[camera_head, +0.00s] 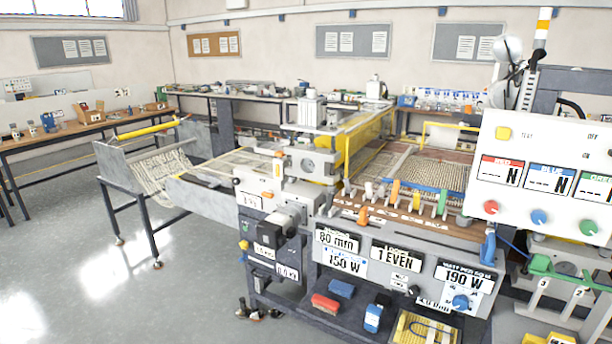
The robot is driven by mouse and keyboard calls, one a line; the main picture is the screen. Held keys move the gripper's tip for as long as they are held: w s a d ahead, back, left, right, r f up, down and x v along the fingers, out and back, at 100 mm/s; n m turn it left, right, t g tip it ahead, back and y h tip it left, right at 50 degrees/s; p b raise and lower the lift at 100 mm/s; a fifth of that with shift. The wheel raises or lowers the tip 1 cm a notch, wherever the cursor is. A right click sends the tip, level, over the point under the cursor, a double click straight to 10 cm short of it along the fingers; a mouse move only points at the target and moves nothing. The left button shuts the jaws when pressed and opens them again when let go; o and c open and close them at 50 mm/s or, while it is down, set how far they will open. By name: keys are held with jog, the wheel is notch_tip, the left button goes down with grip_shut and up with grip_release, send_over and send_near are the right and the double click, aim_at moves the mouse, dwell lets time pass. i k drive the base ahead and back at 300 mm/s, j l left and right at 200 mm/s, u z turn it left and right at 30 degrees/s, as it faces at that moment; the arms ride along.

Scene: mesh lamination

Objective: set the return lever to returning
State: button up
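I cannot tell for sure which part is the return lever, as no label for it can be read. An upright orange handle (277,167) stands on the white box at the left end of the machine. Another orange handle (363,214) sits at the front edge of the brown slotted bar (410,214), and a taller orange one (395,190) stands on that bar among green and blue pieces. No returning mark can be read beside any of them. My gripper is not recognisable in this view.
A white control board (545,170) with red, blue and green knobs stands at right. A lower shelf holds red and blue blocks. The grey floor (130,270) at left is clear.

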aim_at(347, 182)
jog(key=i+u, duration=0.45)
jog(key=i+l+u, duration=0.2)
jog(key=u, duration=0.3)
jog(key=i+l+u, duration=0.3)
jog(key=u, duration=0.15)
jog(key=i+l+u, duration=0.2)
jog(key=l+u, duration=0.3)
jog(key=i+l+u, duration=0.15)
jog(key=l+u, duration=0.3)
jog(key=j, duration=0.1)
